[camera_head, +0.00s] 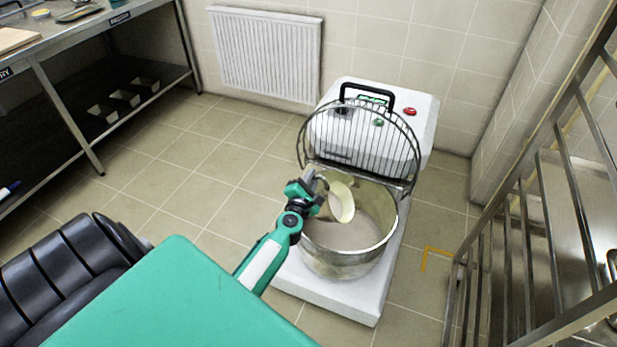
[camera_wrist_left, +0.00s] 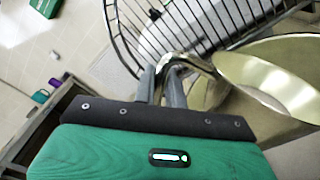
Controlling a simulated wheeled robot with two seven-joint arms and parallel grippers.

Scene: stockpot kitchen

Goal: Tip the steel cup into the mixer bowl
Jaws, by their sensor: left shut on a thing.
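The steel cup (camera_head: 342,203) is in my left gripper (camera_head: 317,184), above the left part of the mixer bowl (camera_head: 345,258). The cup is tilted, its pale cream inside facing the head camera. In the left wrist view my gripper (camera_wrist_left: 168,88) is shut on the cup's curved metal handle, and the cup (camera_wrist_left: 275,85) opens at the right. The bowl is steel and its inside looks grey; I cannot tell what lies in it. My right gripper is not in view.
The mixer (camera_head: 385,125) is white, with a raised wire guard (camera_head: 358,140) behind the bowl. A steel rack (camera_head: 540,220) stands at the right. A steel table (camera_head: 75,35) is at the far left. The tiled floor between is clear.

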